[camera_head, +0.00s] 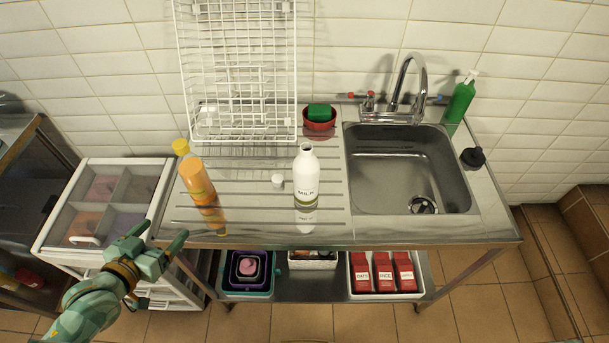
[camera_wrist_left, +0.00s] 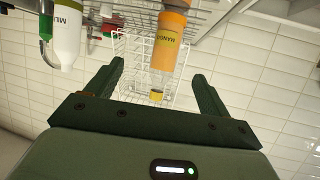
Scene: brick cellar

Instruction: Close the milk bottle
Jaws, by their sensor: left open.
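The white milk bottle (camera_head: 306,178) stands upright on the ribbed steel drainboard, left of the sink. Its dark mouth shows with no cap on it. It also shows in the left wrist view (camera_wrist_left: 66,35), at the upper left. A small white cap (camera_head: 277,181) lies on the drainboard just left of the bottle, apart from it. My left gripper (camera_head: 160,236) is open and empty, off the counter's front left corner, well left of bottle and cap. My right gripper is out of view.
An orange mango bottle (camera_head: 197,181) with a yellow cap stands between my left gripper and the milk bottle. A white wire rack (camera_head: 238,70) is behind. A red bowl with green sponge (camera_head: 319,113) is near the sink (camera_head: 380,180). The drainboard's front is clear.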

